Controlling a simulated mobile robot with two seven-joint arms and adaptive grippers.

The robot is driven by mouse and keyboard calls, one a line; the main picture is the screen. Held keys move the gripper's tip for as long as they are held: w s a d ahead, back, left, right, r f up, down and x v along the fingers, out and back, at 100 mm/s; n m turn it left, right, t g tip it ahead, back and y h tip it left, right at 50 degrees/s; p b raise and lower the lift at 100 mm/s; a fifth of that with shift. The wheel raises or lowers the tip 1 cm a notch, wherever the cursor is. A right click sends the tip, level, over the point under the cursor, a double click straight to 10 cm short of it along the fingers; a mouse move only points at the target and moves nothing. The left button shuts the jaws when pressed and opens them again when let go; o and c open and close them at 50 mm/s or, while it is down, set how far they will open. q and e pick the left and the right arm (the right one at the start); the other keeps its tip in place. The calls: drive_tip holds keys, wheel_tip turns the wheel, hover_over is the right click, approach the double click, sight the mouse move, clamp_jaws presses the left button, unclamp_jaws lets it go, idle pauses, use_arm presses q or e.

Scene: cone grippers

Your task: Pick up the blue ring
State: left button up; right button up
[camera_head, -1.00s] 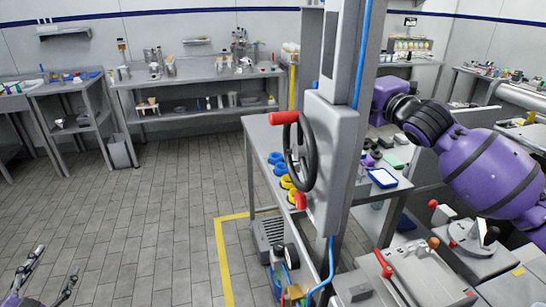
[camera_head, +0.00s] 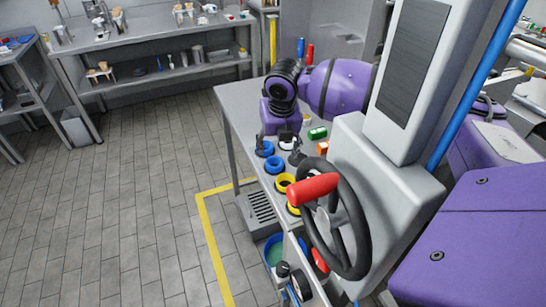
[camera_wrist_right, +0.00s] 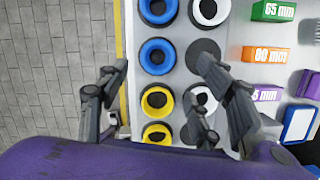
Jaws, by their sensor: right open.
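Two blue rings lie on the bench in one column, one farther (camera_head: 265,151) and one nearer (camera_head: 274,166). In the right wrist view they are at the top (camera_wrist_right: 158,21) and just below it (camera_wrist_right: 144,53). My right gripper (camera_head: 280,150) is above the bench, fingers pointing down near these rings. In the wrist view its open, empty fingers (camera_wrist_right: 162,72) straddle the lower blue ring's column, left finger at the bench edge, right fingers over the adjoining column. Contact with a ring cannot be told. My left gripper is out of view.
Two yellow rings (camera_wrist_right: 143,98) continue the column, with white rings (camera_wrist_right: 208,22) beside it. Green (camera_wrist_right: 273,10), orange (camera_wrist_right: 265,54) and purple (camera_wrist_right: 264,94) blocks stand right. A grey machine with a black handwheel (camera_head: 360,228) blocks the near right. Floor on the left is clear.

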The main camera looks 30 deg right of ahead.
sight(273, 157)
drive_tip(key=x, duration=0.7)
drive_tip(key=shift+a+f, duration=0.2)
drive_tip(key=shift+a, duration=0.2)
drive_tip(key=shift+c, duration=0.5)
drive_tip(key=c, duration=0.8)
drive_tip(key=shift+r, duration=0.45)
wheel_tip(273, 157, up, 2)
drive_tip(key=shift+r, duration=0.15)
drive_tip(key=s+a+r, duration=0.6)
drive_tip(key=s, duration=0.1)
drive_tip(key=s+a+r+p, duration=0.1)
drive_tip(key=s+a+r, duration=0.2)
drive_tip(key=s+r, duration=0.1)
